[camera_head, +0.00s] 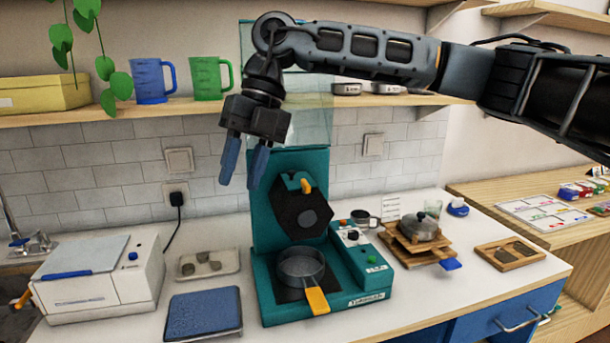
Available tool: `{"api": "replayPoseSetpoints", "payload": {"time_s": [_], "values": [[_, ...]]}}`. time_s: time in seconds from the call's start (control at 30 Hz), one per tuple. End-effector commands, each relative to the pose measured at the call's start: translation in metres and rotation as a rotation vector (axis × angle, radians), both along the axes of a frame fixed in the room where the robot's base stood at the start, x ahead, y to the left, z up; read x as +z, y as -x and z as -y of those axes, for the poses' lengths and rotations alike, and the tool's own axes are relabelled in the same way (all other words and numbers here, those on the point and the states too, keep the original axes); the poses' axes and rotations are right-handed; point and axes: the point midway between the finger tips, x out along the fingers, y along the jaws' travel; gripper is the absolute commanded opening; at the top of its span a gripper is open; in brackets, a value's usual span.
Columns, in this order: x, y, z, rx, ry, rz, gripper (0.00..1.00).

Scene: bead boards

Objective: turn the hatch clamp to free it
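The teal machine (263,212) stands on the white counter in the middle of the view. A dark hatch (288,213) with several straight sides and a round grey centre is on its front. A small orange piece (306,186), which looks like the clamp's handle, is at the hatch's upper edge beside a teal bracket. My gripper (239,180) hangs to the left of the hatch and appears nearer to the camera. Its two blue fingers point down, spread apart, with nothing between them. It appears clear of the clamp.
A grey pan (301,268) with an orange handle sits on the machine's base. A control block (366,262) stands at its right. A white box (99,282), blue pad (203,313) and tray (207,265) lie left. A lidded pot (419,227) stands right. A shelf (60,117) runs above.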

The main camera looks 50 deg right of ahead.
Motion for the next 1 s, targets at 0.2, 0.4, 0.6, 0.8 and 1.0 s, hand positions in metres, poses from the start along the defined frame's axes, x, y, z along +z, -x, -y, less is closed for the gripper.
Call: {"api": "replayPoseSetpoints", "payload": {"time_s": [0.2, 0.4, 0.6, 0.8, 1.0], "values": [[0.023, 0.010, 0.100, -0.181, 0.305, -0.050, 0.37], [0.033, 0.017, 0.132, -0.245, 0.402, -0.069, 0.37], [0.013, 0.018, 0.133, -0.248, 0.406, -0.073, 0.37], [-0.018, 0.017, 0.132, -0.245, 0.404, -0.071, 0.37], [-0.038, 0.017, 0.133, -0.247, 0.405, -0.070, 0.37]]}}
